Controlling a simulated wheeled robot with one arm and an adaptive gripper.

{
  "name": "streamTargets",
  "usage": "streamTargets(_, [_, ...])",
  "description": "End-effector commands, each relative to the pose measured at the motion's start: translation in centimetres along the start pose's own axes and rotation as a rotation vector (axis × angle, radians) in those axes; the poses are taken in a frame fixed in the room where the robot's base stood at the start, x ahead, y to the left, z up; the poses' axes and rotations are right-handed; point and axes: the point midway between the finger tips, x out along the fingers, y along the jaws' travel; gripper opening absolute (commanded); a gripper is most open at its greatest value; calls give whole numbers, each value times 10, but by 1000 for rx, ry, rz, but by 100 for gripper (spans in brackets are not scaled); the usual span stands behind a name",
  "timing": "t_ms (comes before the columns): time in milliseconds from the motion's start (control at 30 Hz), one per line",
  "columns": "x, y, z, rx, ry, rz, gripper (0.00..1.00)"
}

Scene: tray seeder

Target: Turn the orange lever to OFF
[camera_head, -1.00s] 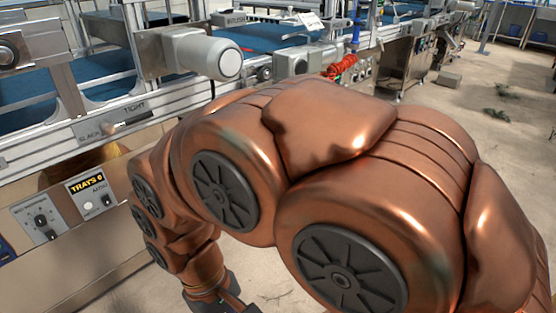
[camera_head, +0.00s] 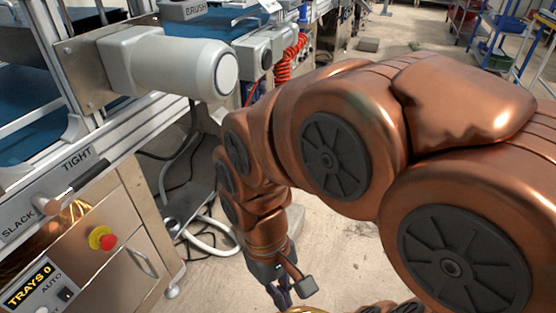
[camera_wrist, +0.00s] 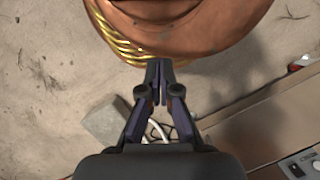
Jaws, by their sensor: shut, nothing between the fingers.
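I do not see an orange lever in either view. My gripper (camera_head: 283,294) is low at the bottom middle of the head view, over the concrete floor beside the machine. In the wrist view its two fingers (camera_wrist: 159,66) are closed together with nothing between them. It stands apart from the machine's panels. A SLACK/TIGHT plate (camera_head: 76,161) with a metal knob (camera_head: 48,205) is on the machine frame at the left.
A grey motor (camera_head: 175,64) juts out at upper left. Below are a red stop button (camera_head: 108,242) on yellow and a TRAYS panel (camera_head: 38,285). Hoses (camera_head: 205,240) lie on the floor under the machine. A coiled red hose (camera_head: 291,58) hangs behind. Open floor (camera_head: 345,235) lies right.

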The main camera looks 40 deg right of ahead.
Motion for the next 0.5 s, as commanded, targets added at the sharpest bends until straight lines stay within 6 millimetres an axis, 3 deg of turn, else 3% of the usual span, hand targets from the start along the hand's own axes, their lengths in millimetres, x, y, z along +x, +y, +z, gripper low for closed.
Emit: streamTargets(500, [-1, 2, -3, 2, 6, 4, 0])
